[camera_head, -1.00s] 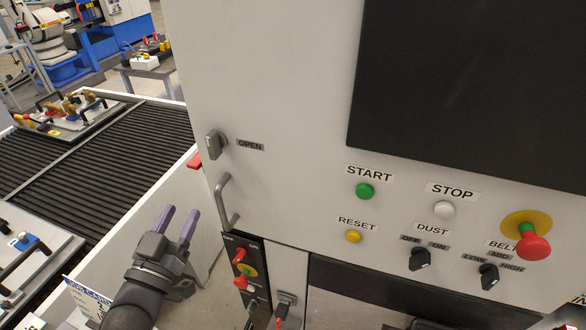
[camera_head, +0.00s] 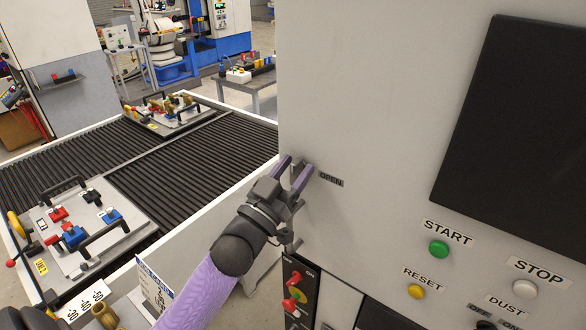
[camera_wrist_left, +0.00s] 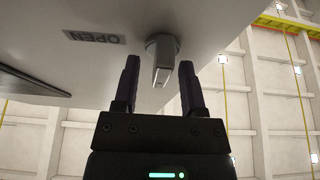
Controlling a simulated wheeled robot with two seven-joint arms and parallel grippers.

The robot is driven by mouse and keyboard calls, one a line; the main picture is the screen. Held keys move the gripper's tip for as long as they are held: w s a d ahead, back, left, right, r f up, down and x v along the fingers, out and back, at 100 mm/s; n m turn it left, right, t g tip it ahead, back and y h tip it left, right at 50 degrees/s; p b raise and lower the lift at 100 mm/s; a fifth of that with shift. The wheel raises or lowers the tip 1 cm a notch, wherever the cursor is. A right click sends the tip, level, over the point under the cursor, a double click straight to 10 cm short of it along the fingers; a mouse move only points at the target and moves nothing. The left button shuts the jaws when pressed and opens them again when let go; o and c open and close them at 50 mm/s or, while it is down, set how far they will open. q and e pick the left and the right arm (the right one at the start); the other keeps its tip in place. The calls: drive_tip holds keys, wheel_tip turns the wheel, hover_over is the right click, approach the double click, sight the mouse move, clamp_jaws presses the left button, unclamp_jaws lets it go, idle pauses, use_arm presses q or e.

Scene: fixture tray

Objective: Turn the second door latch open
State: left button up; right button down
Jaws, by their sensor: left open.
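The door latch (camera_wrist_left: 163,58) is a grey knob with a flat tab on the pale cabinet door, beside the OPEN label (camera_head: 331,179). In the wrist view it lies between the fingertips of my left gripper (camera_wrist_left: 158,65), with a gap visible on each side. The label also shows there, upside down (camera_wrist_left: 94,37). In the head view my left gripper (camera_head: 295,167) is open at the left edge of the cabinet (camera_head: 370,130), and its fingers mostly hide the latch. The tab points toward the gripper in the wrist view. My right gripper is out of view.
A green START button (camera_head: 438,249), a yellow RESET button (camera_head: 416,291) and a white STOP button (camera_head: 524,289) sit right of the gripper. Red controls (camera_head: 292,292) are below it. The roller conveyor (camera_head: 160,190) carries fixture trays, one at front left (camera_head: 75,240).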

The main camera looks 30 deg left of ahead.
use_arm(q)
clamp_jaws()
drive_tip(key=shift+f, duration=0.1)
drive_tip(key=shift+m, duration=0.5)
drive_tip(key=m+h, duration=0.1)
drive_tip(key=m, duration=0.1)
drive_tip(key=m+g+h, duration=0.1)
drive_tip(key=m+h, duration=0.1)
drive_tip(key=m, duration=0.1)
drive_tip(key=shift+s+d+f+m+p, duration=0.1)
drive_tip(key=shift+d+m+p, duration=0.05)
drive_tip(key=shift+m+p, duration=0.2)
drive_tip(key=m+g+h, duration=0.1)
drive_tip(key=m, duration=0.2)
drive_tip(key=m+g+h+p, duration=0.1)
drive_tip(key=m, duration=0.2)
drive_tip(key=shift+d+h, duration=0.15)
drive_tip(key=shift+h, duration=0.15)
drive_tip(key=shift+d+f+m+g+h+p, duration=0.1)
drive_tip(key=shift+m+g+p, duration=0.55)
drive_tip(key=shift+m, duration=0.95)
drive_tip(key=shift+f+m+g+h+p, duration=0.1)
drive_tip(key=shift+m+g+p, duration=0.5)
drive_tip(key=shift+m, duration=0.95)
drive_tip(key=shift+d+f+m+g+h+p, duration=0.1)
drive_tip(key=shift+m+g+p, duration=0.55)
drive_tip(key=shift+m, duration=0.95)
